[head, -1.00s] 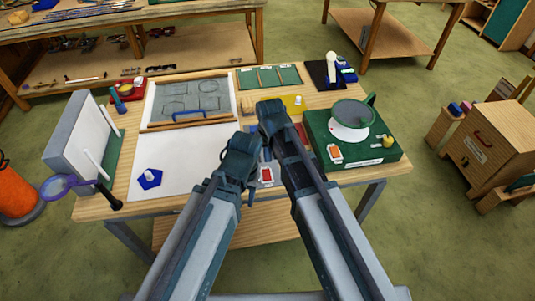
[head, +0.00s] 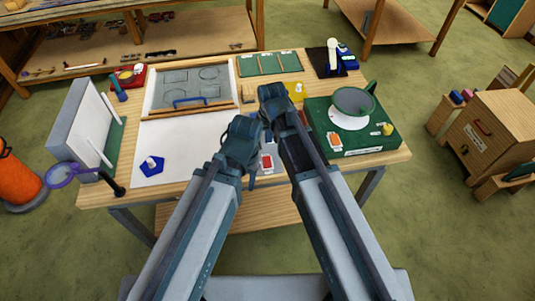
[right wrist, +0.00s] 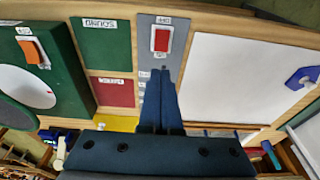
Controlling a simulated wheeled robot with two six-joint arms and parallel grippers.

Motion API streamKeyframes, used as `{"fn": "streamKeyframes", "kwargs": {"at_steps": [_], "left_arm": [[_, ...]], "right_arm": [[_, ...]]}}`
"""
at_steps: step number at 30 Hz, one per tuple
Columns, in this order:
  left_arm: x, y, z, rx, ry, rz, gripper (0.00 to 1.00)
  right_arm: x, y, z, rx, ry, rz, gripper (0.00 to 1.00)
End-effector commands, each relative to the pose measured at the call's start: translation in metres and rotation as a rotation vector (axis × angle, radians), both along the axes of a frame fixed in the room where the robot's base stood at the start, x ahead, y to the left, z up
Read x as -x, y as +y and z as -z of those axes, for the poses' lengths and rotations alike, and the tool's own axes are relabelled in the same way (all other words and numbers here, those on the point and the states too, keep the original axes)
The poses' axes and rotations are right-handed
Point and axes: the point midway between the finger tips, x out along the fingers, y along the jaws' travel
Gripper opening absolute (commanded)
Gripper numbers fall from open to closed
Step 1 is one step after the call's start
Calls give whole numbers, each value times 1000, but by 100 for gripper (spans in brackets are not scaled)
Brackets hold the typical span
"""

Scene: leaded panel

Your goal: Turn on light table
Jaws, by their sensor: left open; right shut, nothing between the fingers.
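The light table is the flat white panel (head: 185,145) on the workbench; it looks plain white and I cannot tell whether it is lit. A red rocker switch (head: 266,161) sits on a grey plate to its right. In the right wrist view the switch (right wrist: 161,40) has small labels at both ends. My right gripper (head: 270,92) is shut and empty; in the wrist view its fingertips (right wrist: 160,72) point at the grey plate, just short of the switch. My left gripper (head: 246,128) is open and empty, over the panel's right edge. Any contact is hidden.
A green box (head: 350,135) with a round white disc and an orange switch stands right. A framed leaded panel (head: 190,88) lies behind the white panel. An upright grey box (head: 80,120) and a magnifier (head: 60,174) are left. A yellow block (head: 295,91) is close to my right gripper.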

Motion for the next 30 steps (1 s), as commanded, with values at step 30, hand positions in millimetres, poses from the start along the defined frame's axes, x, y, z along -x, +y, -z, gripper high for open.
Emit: {"fn": "streamKeyframes", "kwargs": {"at_steps": [30], "left_arm": [[0, 0, 92, -2, 0, 9, 50]], "right_arm": [[-17, 3, 92, 0, 1, 0, 0]]}}
